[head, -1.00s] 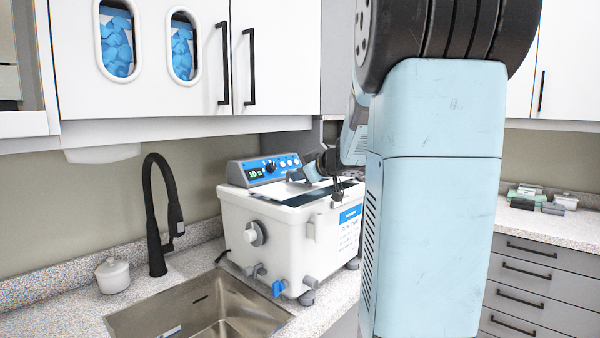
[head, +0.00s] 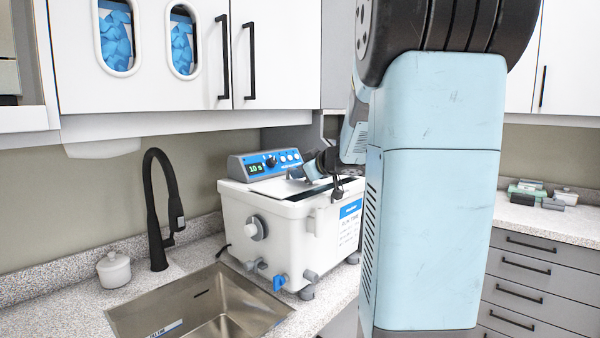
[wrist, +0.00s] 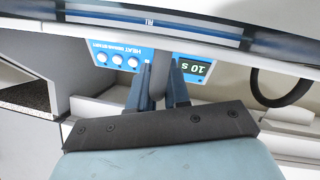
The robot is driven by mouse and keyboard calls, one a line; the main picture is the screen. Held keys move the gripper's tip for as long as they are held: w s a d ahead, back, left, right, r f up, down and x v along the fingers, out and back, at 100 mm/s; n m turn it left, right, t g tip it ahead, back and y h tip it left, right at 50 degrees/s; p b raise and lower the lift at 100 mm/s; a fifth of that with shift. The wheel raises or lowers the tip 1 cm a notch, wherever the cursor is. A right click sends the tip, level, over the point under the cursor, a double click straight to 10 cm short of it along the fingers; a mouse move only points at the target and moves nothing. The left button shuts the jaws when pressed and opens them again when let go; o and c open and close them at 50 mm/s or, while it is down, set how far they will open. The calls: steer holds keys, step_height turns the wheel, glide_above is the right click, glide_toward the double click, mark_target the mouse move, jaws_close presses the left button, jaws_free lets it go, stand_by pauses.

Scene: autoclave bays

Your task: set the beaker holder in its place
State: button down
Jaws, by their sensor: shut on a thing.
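The white bath (head: 275,225) stands on the counter right of the sink, its control panel (head: 265,165) at the back reading "10 s". A flat white piece, which I take for the beaker holder (head: 280,187), lies over or just above the bath's top. A dark gap shows at its right. I cannot tell whether it is fully seated. My gripper (head: 318,165) is over the bath's back right, partly hidden by my arm. In the wrist view my fingers (wrist: 164,75) are close together, shut on the holder; the grip point is hard to see. The panel (wrist: 140,58) appears upside down there.
A sink (head: 205,308) with a black tap (head: 158,215) lies left of the bath. A small white lidded jar (head: 114,270) stands by the tap. Wall cabinets (head: 150,60) hang above. Small boxes (head: 540,194) sit on the right counter. My arm blocks the middle right.

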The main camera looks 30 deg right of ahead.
steer(key=shift+f, duration=0.2)
stand_by(0.5)
steer(key=c, duration=1)
jaws_free()
steer(key=shift+s, duration=0.1)
steer(key=v, duration=1.3)
steer(key=shift+s, duration=0.3)
steer(key=shift+r, duration=0.15)
